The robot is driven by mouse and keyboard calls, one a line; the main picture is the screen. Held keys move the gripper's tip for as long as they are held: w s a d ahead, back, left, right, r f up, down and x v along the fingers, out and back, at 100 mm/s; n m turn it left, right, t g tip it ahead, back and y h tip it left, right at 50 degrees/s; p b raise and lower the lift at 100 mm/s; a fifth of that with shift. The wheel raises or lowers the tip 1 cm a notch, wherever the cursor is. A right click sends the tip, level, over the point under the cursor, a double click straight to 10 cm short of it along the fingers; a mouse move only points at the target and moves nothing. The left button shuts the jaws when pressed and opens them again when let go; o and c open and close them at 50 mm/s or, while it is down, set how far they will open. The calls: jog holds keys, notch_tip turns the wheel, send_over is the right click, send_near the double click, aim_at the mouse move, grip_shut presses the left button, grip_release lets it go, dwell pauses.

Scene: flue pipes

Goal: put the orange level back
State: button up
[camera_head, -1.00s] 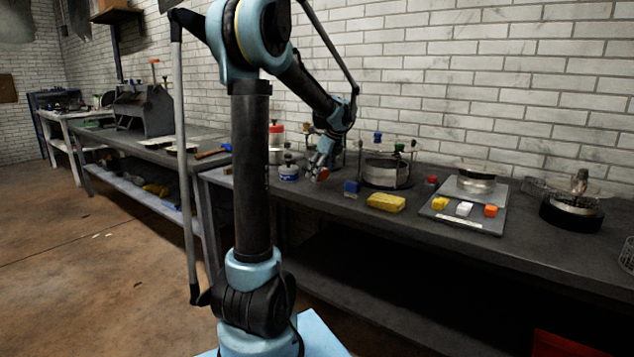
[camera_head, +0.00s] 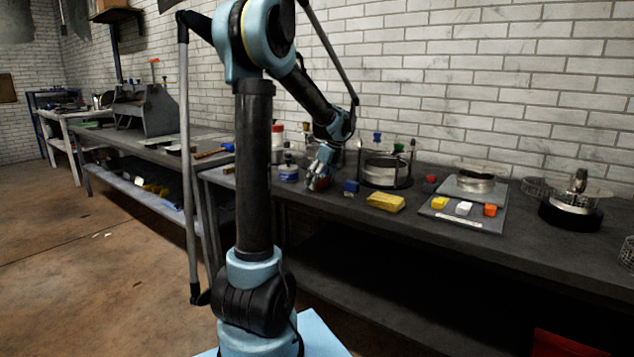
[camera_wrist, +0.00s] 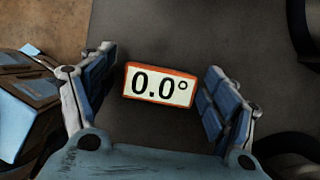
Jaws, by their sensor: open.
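The orange level (camera_wrist: 160,85) is a small orange-edged block with a white face reading "0.0°". In the wrist view it lies on the dark bench top, slightly tilted, between the spread fingers of my gripper (camera_wrist: 160,70). Both fingers are open, with a gap on each side of the level. In the head view my gripper (camera_head: 320,180) is low over the bench (camera_head: 420,228), left of a small blue block (camera_head: 351,187). A reddish patch shows at its fingers, too small and covered to make out well.
A yellow sponge-like block (camera_head: 386,202) lies to the right. Beyond it a grey tray (camera_head: 462,225) holds small yellow, white and orange blocks. A glass-and-metal stand (camera_head: 385,170) is close behind on the right, and a blue-white jar (camera_head: 288,172) on the left.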

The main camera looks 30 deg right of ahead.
jog(key=v, duration=1.2)
jog(key=s+a+f+n+g, duration=0.1)
jog(key=s+a+f+n, duration=0.15)
jog(key=a+n, duration=0.8)
jog(key=s+a+f+n+g, duration=0.1)
jog(key=a+f+n, duration=0.3)
jog(key=a, duration=1.3)
jog(key=s+a+f+n+h, duration=0.1)
jog(key=s+a+f+n, duration=1.4)
jog(key=f+n, duration=0.1)
jog(key=shift+s+a+n+h, duration=0.15)
jog(key=shift+s+n+h, duration=0.25)
jog(key=shift+n, duration=0.25)
